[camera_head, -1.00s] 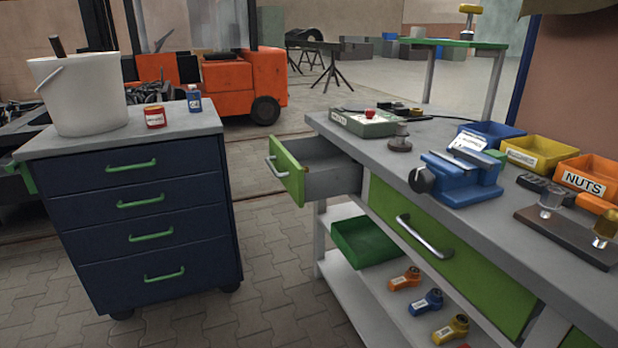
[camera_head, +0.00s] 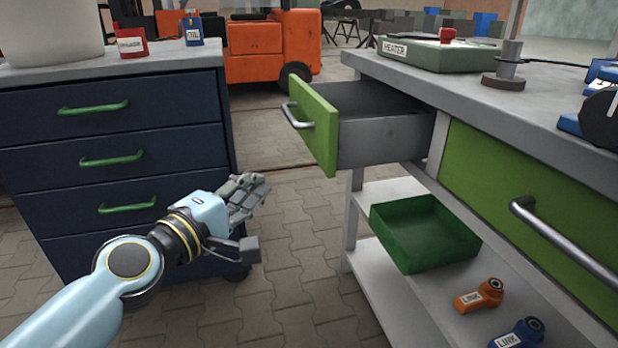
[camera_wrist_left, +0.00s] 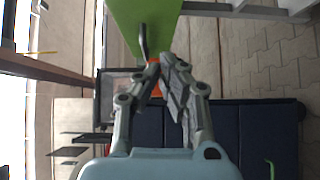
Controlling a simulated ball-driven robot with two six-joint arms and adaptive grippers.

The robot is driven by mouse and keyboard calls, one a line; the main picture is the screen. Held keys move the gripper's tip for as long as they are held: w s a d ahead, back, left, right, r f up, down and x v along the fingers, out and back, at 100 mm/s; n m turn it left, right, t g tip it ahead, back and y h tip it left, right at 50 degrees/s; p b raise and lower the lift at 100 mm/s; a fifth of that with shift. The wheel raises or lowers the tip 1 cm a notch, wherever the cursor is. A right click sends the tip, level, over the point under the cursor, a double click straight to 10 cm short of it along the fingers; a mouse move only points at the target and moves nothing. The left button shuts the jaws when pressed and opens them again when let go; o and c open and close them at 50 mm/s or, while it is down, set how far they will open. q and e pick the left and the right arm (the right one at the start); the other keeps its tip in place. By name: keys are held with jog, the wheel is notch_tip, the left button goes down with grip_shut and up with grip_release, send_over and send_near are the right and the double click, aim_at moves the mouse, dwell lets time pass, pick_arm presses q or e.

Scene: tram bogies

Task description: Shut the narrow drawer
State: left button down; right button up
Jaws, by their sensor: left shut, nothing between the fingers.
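The narrow drawer (camera_head: 385,142) stands pulled out from the far end of the workbench. Its green front (camera_head: 318,128) carries a metal bar handle (camera_head: 296,116). My left gripper (camera_head: 254,192) is shut and empty, below and to the left of the drawer front in the head view, apart from it. In the left wrist view the shut fingers (camera_wrist_left: 166,66) show close to the handle (camera_wrist_left: 143,42) in the picture, with the green front (camera_wrist_left: 150,15) beyond; I cannot tell the exact gap. My right gripper is not in view.
The workbench (camera_head: 560,100) has a wide green drawer (camera_head: 530,200). A green tray (camera_head: 424,232) and link parts lie on its lower shelf. Paved floor is free between cabinet and bench.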

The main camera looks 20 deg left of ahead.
pick_arm(q)
jog(key=w+r, duration=0.2)
jog(key=w, duration=0.1)
send_near(321, 143)
jog(key=w, duration=0.4)
jog(key=shift+w+d+f, duration=0.3)
jog(key=shift+w+d, duration=0.05)
jog(key=shift+w, duration=0.2)
